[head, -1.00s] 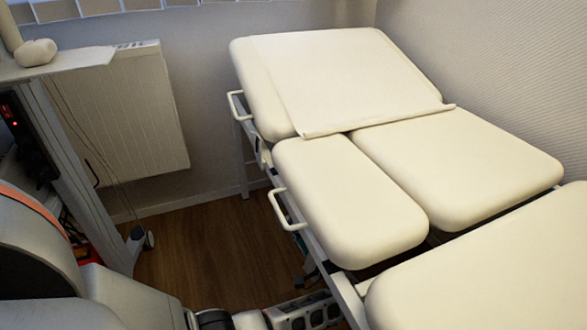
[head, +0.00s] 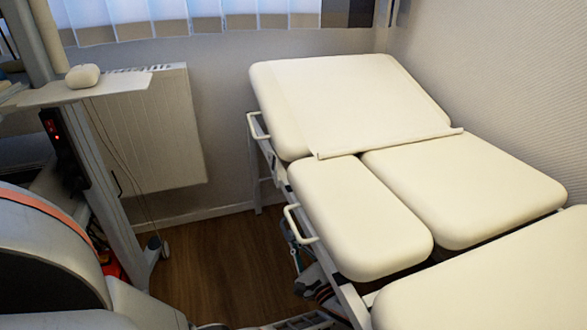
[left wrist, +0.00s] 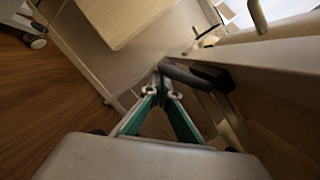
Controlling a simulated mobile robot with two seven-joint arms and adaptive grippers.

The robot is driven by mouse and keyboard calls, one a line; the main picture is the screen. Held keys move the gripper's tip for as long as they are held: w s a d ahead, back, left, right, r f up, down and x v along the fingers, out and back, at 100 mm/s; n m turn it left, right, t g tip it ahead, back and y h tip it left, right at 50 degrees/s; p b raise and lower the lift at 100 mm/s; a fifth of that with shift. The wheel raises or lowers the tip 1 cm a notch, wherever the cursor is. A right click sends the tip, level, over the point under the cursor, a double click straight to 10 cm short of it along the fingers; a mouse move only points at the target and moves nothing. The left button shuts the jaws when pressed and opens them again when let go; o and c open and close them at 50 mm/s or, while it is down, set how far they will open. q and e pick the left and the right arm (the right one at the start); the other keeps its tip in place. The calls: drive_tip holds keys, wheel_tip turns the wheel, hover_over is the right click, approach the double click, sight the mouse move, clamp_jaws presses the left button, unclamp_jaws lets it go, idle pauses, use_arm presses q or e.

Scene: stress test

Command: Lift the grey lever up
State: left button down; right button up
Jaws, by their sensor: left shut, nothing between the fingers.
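A dark grey lever (left wrist: 192,76) sticks out from the side frame of the cream couch in the left wrist view. My left gripper (left wrist: 164,70), with teal and grey fingers, is shut and empty. Its tips are right by the lever's free end, and I cannot tell whether they touch. In the head view my left gripper (head: 296,258) is low beside the couch's left edge, partly hidden by it. I cannot make out the lever in the head view. My right gripper is not in view.
The couch has cream pads (head: 360,217) and pale side handles (head: 299,224) above my gripper. A radiator (head: 155,130) and a wheeled stand (head: 110,190) are at left. Wooden floor (head: 215,260) lies free between stand and couch.

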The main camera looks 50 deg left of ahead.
use_arm(q)
drive_tip(key=shift+s+a+r+m+t, duration=0.1)
drive_tip(key=shift+s+r+m+t, duration=0.15)
drive_tip(key=shift+m, duration=0.3)
drive_tip(key=shift+s+a+r+m+t, duration=0.15)
drive_tip(key=shift+r+m, duration=0.1)
drive_tip(key=shift+m, duration=0.3)
drive_tip(key=shift+s+p, duration=0.1)
drive_tip(key=shift+p, duration=0.2)
drive_tip(key=shift+s+r, duration=0.1)
drive_tip(key=v, duration=1.2)
